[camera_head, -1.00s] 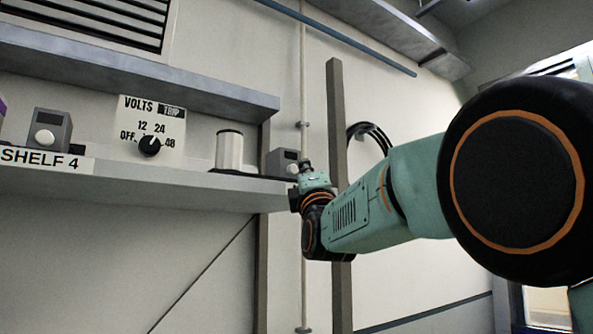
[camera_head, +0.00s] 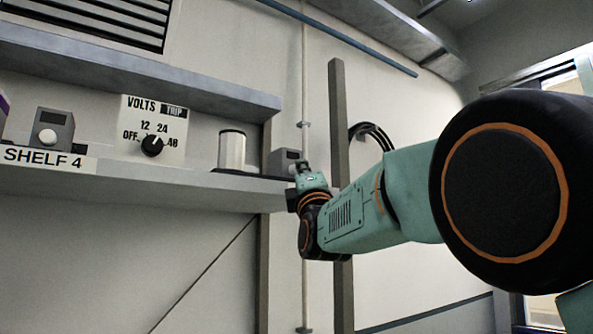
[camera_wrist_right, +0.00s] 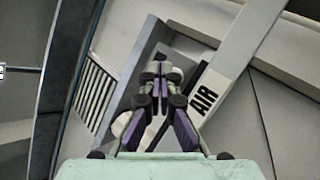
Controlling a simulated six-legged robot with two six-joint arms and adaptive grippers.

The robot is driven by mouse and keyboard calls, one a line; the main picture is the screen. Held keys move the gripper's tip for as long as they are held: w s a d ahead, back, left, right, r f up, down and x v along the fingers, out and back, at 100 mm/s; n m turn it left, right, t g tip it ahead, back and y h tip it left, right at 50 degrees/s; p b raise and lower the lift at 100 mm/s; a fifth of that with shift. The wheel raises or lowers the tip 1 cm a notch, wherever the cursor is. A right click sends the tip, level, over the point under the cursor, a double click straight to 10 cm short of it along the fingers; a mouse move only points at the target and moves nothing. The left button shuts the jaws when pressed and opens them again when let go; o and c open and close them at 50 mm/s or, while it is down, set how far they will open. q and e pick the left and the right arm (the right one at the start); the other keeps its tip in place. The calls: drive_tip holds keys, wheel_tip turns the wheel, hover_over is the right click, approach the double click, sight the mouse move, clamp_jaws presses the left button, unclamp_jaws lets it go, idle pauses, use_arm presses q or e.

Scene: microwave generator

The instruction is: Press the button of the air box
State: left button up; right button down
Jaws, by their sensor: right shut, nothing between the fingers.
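A small grey box (camera_head: 280,161) sits at the right end of the shelf in the head view, and part of its front is hidden by my right gripper. The AIR label (camera_wrist_right: 203,98) shows in the right wrist view on the shelf's edge, beside the fingers. My right gripper (camera_head: 302,168) is in front of the box's right side. It is shut and empty, and its fingers (camera_wrist_right: 159,72) point away from the wrist camera. Whether the fingertips touch the button cannot be told. My left gripper is out of view.
The shelf (camera_head: 130,184) also bears a metal cylinder (camera_head: 232,150), a dial panel marked VOLTS (camera_head: 136,128) and another grey box (camera_head: 50,130) with a round white button. A vertical post (camera_head: 337,110) stands right behind my right arm. Cables (camera_head: 372,133) hang on the wall.

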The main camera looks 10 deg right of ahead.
drive_tip(key=shift+w+d, duration=0.1)
drive_tip(key=shift+w, duration=0.05)
drive_tip(key=shift+w+a, duration=0.25)
drive_tip(key=shift+w, duration=0.15)
idle(0.8)
drive_tip(key=shift+s+d+b, duration=0.45)
drive_tip(key=shift+s+b, duration=0.4)
drive_tip(key=shift+b, duration=0.15)
drive_tip(key=s+b, duration=0.1)
drive_tip(key=s, duration=0.1)
drive_tip(key=s+d+b, duration=0.1)
drive_tip(key=b, duration=0.1)
drive_tip(key=s+d+b, duration=0.1)
drive_tip(key=s+b, duration=0.1)
drive_tip(key=shift+s, duration=0.3)
